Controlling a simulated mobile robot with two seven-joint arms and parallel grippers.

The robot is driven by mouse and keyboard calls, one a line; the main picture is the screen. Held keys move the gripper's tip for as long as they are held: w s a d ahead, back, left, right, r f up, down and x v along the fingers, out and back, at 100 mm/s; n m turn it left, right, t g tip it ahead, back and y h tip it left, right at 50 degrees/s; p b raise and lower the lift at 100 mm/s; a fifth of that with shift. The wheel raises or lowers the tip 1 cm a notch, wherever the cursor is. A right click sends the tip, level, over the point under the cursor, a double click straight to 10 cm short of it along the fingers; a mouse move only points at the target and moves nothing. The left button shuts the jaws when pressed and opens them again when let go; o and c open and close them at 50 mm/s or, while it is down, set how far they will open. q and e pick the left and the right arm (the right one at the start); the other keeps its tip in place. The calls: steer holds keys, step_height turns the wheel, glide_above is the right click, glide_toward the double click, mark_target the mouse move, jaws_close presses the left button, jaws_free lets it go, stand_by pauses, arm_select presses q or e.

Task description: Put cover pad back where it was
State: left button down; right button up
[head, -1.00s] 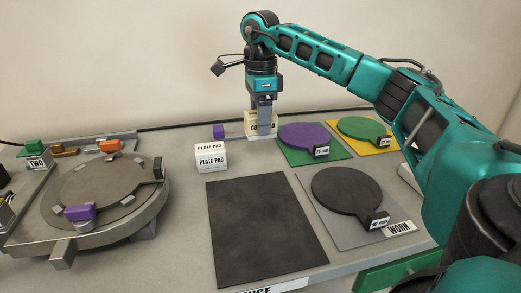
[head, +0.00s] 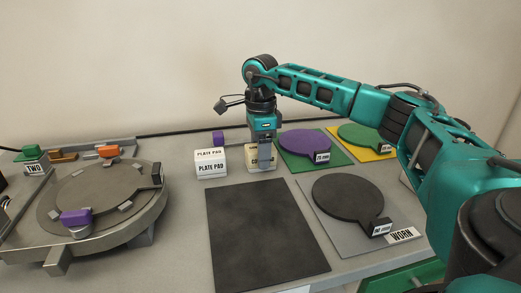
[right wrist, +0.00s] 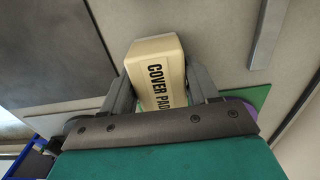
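The cover pad (head: 262,162) is a small cream block lettered COVER PAD. In the head view it stands upright just right of the white plate pad block (head: 211,163), apart from it. My right gripper (head: 262,146) points down over it from behind. In the right wrist view the cover pad (right wrist: 156,72) sits between the two grey fingers, which lie against its sides, so the gripper is shut on it. Its underside is at or very near the table top; I cannot tell if it touches. My left gripper is not in view.
A black square mat (head: 265,240) lies in front. A black disc (head: 347,197) on a grey WORN plate is at right. Purple (head: 305,143) and green (head: 362,136) discs lie behind it. A round metal fixture (head: 100,205) stands left.

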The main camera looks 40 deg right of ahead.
steer(key=shift+o, duration=1.4)
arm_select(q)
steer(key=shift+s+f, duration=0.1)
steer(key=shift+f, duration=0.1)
arm_select(e)
steer(key=shift+o, duration=0.6)
arm_select(q)
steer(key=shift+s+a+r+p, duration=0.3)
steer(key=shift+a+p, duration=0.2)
steer(key=shift+p, duration=0.65)
arm_select(e)
step_height(320, 180, up, 12)
steer(key=shift+r, duration=0.25)
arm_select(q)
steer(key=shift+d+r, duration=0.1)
